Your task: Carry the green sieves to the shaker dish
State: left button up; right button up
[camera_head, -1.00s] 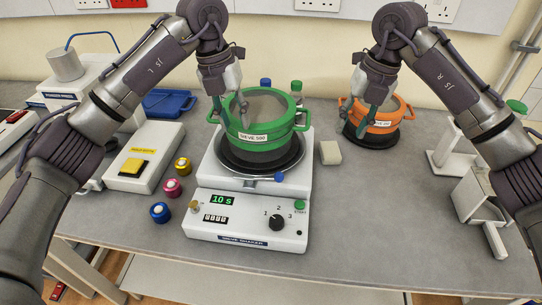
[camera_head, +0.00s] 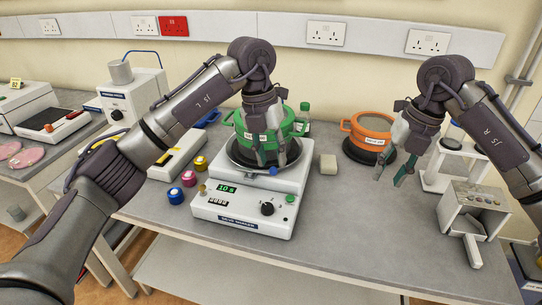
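The green sieve (camera_head: 240,125), with a white label on its front, sits on the black dish (camera_head: 239,155) of the white shaker (camera_head: 222,196). My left gripper (camera_head: 271,161) points down in front of the sieve's right half and hides part of its wall, label and rim. Its two fingers are apart with nothing visible between them; whether they touch the sieve cannot be told. My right gripper (camera_head: 391,178) hangs right of the orange sieve, with its fingers apart and empty. Only one green body shows; stacked sieves cannot be told apart.
An orange sieve (camera_head: 371,128) stands on a black base behind the shaker to the right. A pale block (camera_head: 328,164) lies between them. Coloured pots (camera_head: 189,178) stand left of the shaker. A grey metal holder (camera_head: 474,207) is at the right. The front bench right of the shaker is clear.

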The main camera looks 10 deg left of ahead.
notch_tip(320, 180, up, 12)
jog(key=w+d, duration=0.1)
jog(key=shift+f, duration=0.25)
jog(key=shift+d, duration=0.1)
